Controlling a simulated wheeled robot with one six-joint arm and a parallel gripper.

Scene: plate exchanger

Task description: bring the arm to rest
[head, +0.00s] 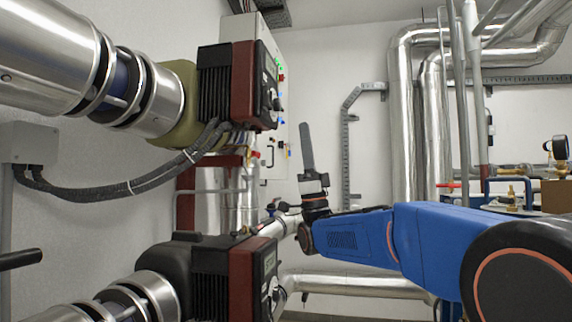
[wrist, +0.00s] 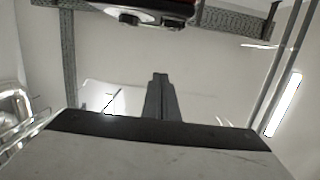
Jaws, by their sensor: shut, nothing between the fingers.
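My arm, blue with dark joints, reaches in from the right in the head view. My gripper (head: 306,130) points upward at its end, in front of the white wall. In the wrist view my gripper (wrist: 160,77) shows as dark fingers close together, with nothing between them. It touches nothing that I can see.
Two pump units, an upper one (head: 240,85) and a lower one (head: 232,275), stand left of my arm on shiny clad pipes. A control cabinet (head: 283,110) is behind them. Silver pipes (head: 403,120) and a gauge (head: 560,148) are at the right.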

